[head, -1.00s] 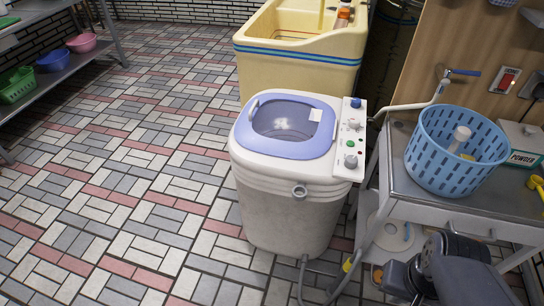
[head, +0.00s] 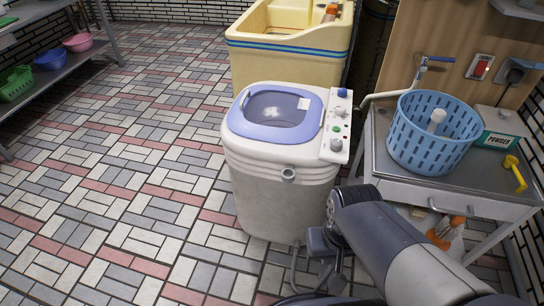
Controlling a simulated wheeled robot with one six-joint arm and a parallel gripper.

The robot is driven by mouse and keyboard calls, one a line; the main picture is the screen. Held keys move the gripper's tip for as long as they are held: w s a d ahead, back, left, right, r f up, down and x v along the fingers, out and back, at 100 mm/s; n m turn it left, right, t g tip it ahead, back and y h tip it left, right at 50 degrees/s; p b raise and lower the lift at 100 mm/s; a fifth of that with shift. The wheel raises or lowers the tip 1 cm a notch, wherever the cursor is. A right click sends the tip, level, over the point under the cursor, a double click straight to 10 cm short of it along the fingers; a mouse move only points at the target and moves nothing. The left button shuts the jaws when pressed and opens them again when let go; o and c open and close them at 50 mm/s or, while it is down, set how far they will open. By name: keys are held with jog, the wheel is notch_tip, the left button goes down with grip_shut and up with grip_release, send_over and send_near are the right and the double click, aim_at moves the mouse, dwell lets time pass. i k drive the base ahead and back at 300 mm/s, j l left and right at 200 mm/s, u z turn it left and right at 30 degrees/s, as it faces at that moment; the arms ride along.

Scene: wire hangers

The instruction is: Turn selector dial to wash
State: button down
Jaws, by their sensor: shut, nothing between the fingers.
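A white washing machine (head: 285,190) with a blue-rimmed lid (head: 245,125) stands on the floor near the middle of the head view. Its control panel (head: 327,155) runs along the top right edge. It bears a blue knob (head: 342,92) at the back, a pale knob (head: 340,111) in the middle and a grey knob (head: 336,145) at the front. I cannot read the labels or tell which knob is the selector, or its setting. My arm reaches in from the lower right, in front of the machine's lower right side. I cannot make out my gripper's fingers.
A metal table (head: 384,178) right of the machine holds a blue basket (head: 432,150), a powder box (head: 500,128) and a yellow scoop (head: 514,172). A yellow sink (head: 285,65) stands behind. A tap (head: 420,80) is near the table. Floor to the left is clear.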

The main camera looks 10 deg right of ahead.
aim_at(335, 144)
jog(key=i+l, duration=0.1)
jog(key=l, duration=0.3)
jog(key=i+l, duration=0.1)
jog(key=l, duration=0.3)
jog(key=i+l, duration=0.1)
jog(key=l, duration=0.3)
